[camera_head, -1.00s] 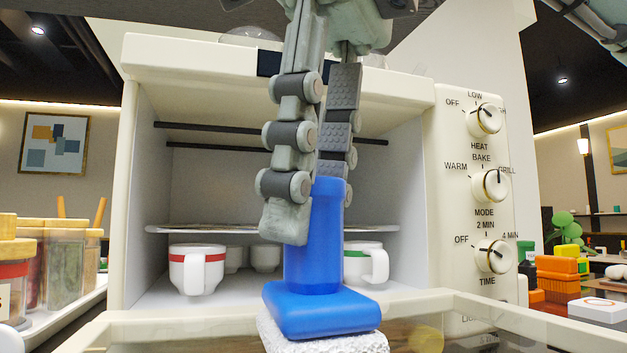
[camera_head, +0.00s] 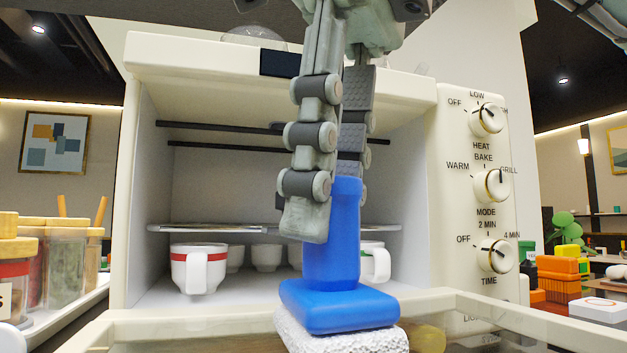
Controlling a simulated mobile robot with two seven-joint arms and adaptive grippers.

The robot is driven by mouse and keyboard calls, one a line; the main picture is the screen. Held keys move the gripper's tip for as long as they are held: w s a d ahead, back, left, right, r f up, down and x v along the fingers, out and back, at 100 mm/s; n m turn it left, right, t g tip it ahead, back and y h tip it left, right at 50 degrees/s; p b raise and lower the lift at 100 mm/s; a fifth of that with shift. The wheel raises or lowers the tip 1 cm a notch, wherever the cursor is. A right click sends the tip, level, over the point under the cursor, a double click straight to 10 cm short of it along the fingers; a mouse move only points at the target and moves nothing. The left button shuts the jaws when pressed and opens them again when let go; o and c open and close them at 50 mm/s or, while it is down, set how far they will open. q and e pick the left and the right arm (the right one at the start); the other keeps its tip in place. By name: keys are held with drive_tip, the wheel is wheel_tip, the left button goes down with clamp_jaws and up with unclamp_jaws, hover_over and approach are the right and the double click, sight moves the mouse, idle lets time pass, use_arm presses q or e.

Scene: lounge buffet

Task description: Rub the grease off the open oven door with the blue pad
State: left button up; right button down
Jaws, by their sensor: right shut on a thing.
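My right gripper (camera_head: 335,210) comes down from the top and is shut on the upright handle of the blue pad (camera_head: 340,305). The pad has a blue base with a white, rough scrubbing layer under it. It is over the open oven door (camera_head: 150,328), whose cream frame and glass show along the bottom of the view. Whether the white layer touches the glass is cut off by the picture edge. A yellowish grease spot (camera_head: 430,338) shows on the door just right of the pad. My left gripper is not in view.
The cream oven (camera_head: 280,65) stands behind the pad, with several mugs inside, one red-banded (camera_head: 198,268). Its knobs (camera_head: 492,186) are at the right. Jars (camera_head: 65,260) stand on a counter at the left. Orange boxes (camera_head: 560,275) are at the far right.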

drive_tip(key=shift+w+d, duration=0.15)
drive_tip(key=shift+d, duration=0.4)
drive_tip(key=shift+r, duration=0.1)
drive_tip(key=shift+r, duration=3.05)
drive_tip(key=shift+a, duration=0.15)
